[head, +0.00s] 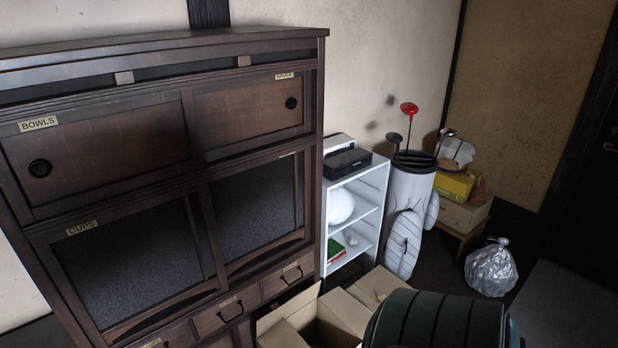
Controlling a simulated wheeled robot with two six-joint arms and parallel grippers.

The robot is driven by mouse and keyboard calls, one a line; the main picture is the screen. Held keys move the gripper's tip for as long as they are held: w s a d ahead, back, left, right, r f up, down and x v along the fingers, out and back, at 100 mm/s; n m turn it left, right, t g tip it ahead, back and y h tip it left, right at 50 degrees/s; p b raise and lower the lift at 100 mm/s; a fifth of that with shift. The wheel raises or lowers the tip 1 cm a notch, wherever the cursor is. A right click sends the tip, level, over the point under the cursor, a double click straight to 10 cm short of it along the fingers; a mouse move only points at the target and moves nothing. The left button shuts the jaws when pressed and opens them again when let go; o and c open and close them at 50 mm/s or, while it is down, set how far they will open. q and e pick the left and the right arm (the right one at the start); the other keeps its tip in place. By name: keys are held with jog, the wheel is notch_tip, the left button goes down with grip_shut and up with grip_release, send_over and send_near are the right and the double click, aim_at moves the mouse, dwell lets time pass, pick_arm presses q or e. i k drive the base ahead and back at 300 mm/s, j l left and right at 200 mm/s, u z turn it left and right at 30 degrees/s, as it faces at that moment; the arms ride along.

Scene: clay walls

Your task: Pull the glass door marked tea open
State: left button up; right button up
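A dark wooden cabinet (190,180) stands at the left with two dark glass doors in its middle. The left glass door (135,265) carries a label reading CUPS (81,228). The right glass door (255,208) has a small label (287,155) at its upper right edge, too small and oblique to read. No label that I can read says tea. Both glass doors look shut. Neither of my grippers is in view.
Wooden doors above are marked BOWLS (38,124) and another label; drawers (225,312) lie below. Open cardboard boxes (320,318) and a dark green ribbed round object (435,322) crowd the front. A white shelf (372,190) and golf bag (410,210) stand right.

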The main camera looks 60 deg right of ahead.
aim_at(255, 207)
jog(key=z, duration=1.6)
